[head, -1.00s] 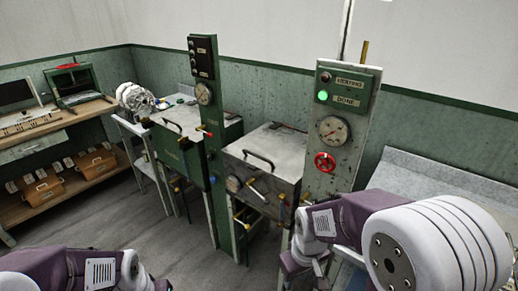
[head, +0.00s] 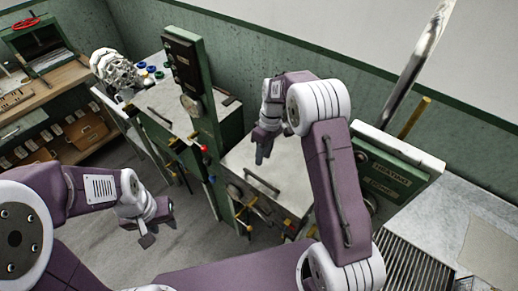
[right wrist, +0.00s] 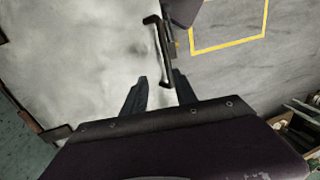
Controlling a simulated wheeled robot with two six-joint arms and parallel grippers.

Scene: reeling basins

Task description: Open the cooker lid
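The cooker's grey metal lid (head: 285,190) lies closed in the head view, with a dark bar handle (head: 262,182) near its front edge. My right gripper (head: 261,157) points down over the lid, behind the handle in the picture. In the right wrist view its two dark fingers (right wrist: 160,80) are apart with nothing held. The handle (right wrist: 160,50) lies ahead of them, its near end showing between the fingertips; whether they touch is unclear. My left gripper (head: 148,238) hangs over the floor, away from the cooker; its finger gap cannot be made out.
A tall green post (head: 198,95) stands left of the cooker, with another lidded unit (head: 160,105) beyond it. The heating panel (head: 390,180) stands to the right, partly behind my right arm. Shelves with brown boxes (head: 88,130) are far left. A yellow floor line (right wrist: 228,45) shows.

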